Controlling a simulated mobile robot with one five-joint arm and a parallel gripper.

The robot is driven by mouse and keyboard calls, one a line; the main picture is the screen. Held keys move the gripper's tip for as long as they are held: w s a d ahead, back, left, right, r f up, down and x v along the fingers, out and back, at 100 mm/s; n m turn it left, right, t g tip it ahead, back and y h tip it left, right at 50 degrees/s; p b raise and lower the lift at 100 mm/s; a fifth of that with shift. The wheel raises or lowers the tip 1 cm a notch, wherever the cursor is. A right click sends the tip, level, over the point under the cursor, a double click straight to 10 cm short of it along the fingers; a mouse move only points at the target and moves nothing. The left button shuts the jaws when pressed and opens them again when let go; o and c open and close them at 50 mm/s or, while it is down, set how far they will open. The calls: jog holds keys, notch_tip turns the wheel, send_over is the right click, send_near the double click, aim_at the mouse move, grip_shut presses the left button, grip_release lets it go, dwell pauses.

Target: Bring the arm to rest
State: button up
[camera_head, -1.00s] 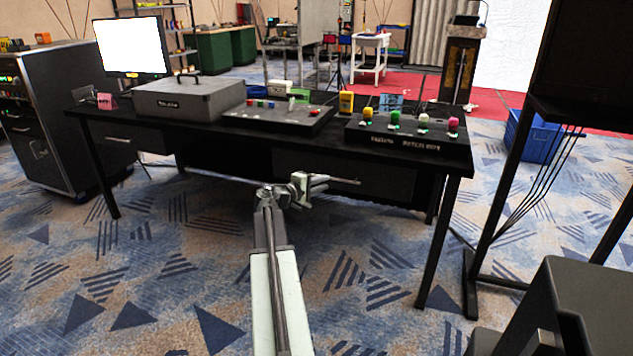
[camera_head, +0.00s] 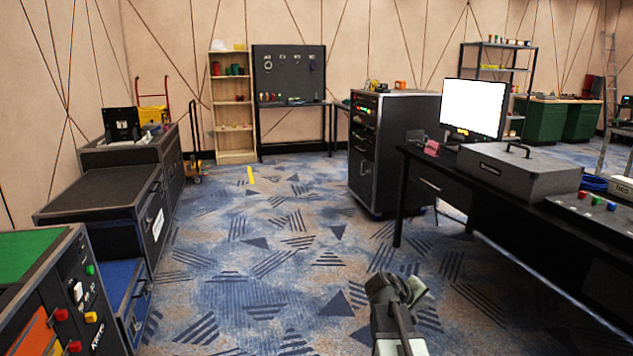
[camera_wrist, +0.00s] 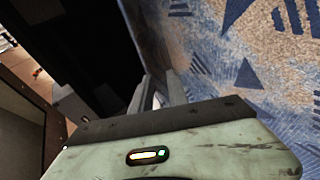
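My arm comes up from the bottom of the head view, right of the middle, over the carpet. My gripper (camera_head: 402,290) is at its top end, left of the black desk's front, and shows only small and foreshortened there. In the wrist view my gripper (camera_wrist: 157,75) has two pale fingers with a gap between their tips. Nothing shows held between them. The patterned carpet lies to the right of the fingers and a dark surface to the left.
The black desk (camera_head: 480,222) with a grey case (camera_head: 520,170) and monitor (camera_head: 473,108) stands at the right. A rack cabinet (camera_head: 392,150) is behind it. Dark crates (camera_head: 100,215) and a control panel (camera_head: 45,290) line the left. Carpet (camera_head: 270,250) lies clear between them.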

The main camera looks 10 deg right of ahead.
jog(key=s+a+f+y, duration=0.1)
jog(key=a+f+y, duration=0.2)
jog(key=a, duration=0.7)
jog(key=s+a+f+y, duration=0.2)
jog(key=a+f, duration=0.1)
jog(key=a, duration=0.7)
jog(key=s+a+f+m+g+y+p, duration=0.15)
jog(key=s+a+g+y, duration=0.3)
jog(key=s+a, duration=0.6)
notch_tip(320, 180, up, 36)
jog(key=w+a+p, duration=0.1)
jog(key=w+p, duration=0.1)
jog(key=p, duration=3.5)
jog(key=shift+w+a+r+t+y, duration=0.25)
jog(key=shift+t+y, duration=0.1)
jog(key=shift+t, duration=0.1)
jog(key=shift+f, duration=0.1)
